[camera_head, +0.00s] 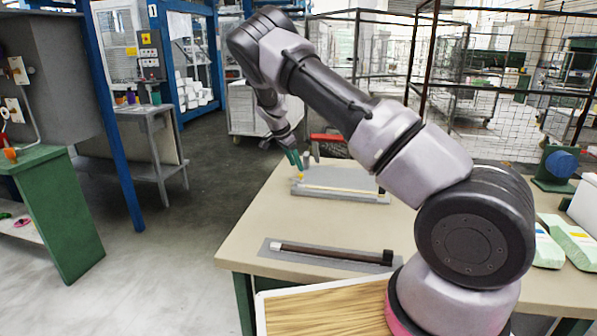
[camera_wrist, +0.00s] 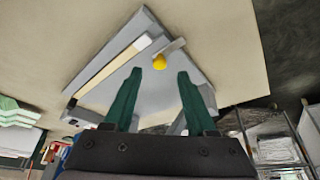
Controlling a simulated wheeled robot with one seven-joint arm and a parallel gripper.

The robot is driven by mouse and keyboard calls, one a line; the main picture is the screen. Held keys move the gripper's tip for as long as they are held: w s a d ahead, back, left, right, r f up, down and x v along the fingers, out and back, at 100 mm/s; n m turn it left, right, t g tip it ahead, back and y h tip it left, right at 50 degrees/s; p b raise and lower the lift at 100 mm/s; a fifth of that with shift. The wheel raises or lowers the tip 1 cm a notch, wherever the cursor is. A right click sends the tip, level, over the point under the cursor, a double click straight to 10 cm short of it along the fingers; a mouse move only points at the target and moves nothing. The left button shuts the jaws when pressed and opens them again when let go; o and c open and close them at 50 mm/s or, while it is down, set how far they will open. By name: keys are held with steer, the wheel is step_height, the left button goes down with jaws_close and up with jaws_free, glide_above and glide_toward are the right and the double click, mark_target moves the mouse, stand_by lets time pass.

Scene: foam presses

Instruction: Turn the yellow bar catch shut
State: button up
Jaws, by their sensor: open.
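The bar lies on a grey plate (camera_wrist: 205,93), which is on the table. In the head view the yellow part (camera_head: 299,177) is a small spot at the plate's left end, just below my gripper (camera_head: 295,158). In the wrist view the green fingers of my gripper (camera_wrist: 159,73) are apart and empty, with the knob showing between and beyond their tips. I cannot tell whether they touch it.
A second grey plate with a dark brown bar (camera_head: 325,254) lies nearer on the beige table (camera_head: 240,245). A wooden board (camera_head: 320,310) is at the front edge. Green and white blocks (camera_head: 568,238) and a dark green device (camera_head: 556,168) stand at the right. The table between the plates is clear.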

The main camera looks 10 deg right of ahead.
steer(key=shift+x, duration=1.95)
steer(key=shift+d, duration=0.1)
jaws_close()
